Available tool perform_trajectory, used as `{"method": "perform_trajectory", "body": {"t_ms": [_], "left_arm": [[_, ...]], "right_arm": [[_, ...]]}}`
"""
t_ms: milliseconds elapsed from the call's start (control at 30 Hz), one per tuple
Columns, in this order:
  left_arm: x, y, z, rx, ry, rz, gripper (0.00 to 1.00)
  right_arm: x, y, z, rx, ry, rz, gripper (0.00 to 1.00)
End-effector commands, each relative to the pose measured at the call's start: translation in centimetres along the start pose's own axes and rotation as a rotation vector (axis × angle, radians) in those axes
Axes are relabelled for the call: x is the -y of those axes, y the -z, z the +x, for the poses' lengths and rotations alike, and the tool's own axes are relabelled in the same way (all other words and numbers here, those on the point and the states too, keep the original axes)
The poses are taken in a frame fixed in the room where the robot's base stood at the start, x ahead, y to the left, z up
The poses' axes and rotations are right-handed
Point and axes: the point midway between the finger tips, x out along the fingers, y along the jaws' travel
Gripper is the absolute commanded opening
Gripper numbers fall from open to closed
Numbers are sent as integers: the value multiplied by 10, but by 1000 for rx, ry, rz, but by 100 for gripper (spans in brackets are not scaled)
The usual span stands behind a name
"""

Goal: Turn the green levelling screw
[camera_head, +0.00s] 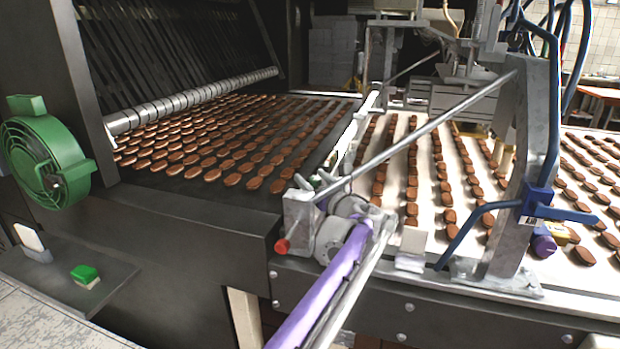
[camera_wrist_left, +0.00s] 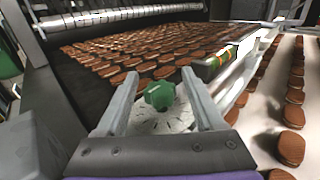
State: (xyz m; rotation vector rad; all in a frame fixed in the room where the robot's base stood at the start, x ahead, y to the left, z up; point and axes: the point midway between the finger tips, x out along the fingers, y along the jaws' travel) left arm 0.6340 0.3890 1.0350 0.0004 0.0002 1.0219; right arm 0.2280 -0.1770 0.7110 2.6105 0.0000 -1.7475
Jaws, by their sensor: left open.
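The green levelling screw (camera_wrist_left: 160,95) has a lobed knob and stands above a pale marked disc (camera_wrist_left: 165,122) in the left wrist view. My left gripper (camera_wrist_left: 158,76) is open, with one grey finger on each side of the knob. Gaps show between the knob and both fingers, so it is not gripped. In the head view my left gripper (camera_head: 340,206) is at the gap between the two belts, partly hidden by a metal rod and block. Only a speck of green shows near it there. My right gripper is not seen.
A dark belt (camera_head: 225,165) with rows of brown biscuits lies to the left, a white belt (camera_head: 398,160) to the right. A slanting metal rod (camera_head: 430,122) passes over my gripper. A red knob (camera_head: 282,246) and a green fan housing (camera_head: 48,160) stand further left.

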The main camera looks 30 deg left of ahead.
Motion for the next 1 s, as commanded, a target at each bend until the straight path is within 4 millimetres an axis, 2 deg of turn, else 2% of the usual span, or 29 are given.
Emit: {"method": "perform_trajectory", "body": {"t_ms": [200, 467, 567, 867, 1000], "left_arm": [[0, 0, 16, 0, 0, 0, 70], [0, 0, 17, 0, 1, 0, 70], [0, 0, 17, 0, 1, 0, 55], [0, 0, 17, 0, 1, 0, 1], [0, 0, 17, 0, 0, 0, 0]], "right_arm": [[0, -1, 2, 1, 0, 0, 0], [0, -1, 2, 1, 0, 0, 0], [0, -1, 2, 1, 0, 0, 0], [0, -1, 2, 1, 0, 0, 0], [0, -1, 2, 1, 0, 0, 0]]}}
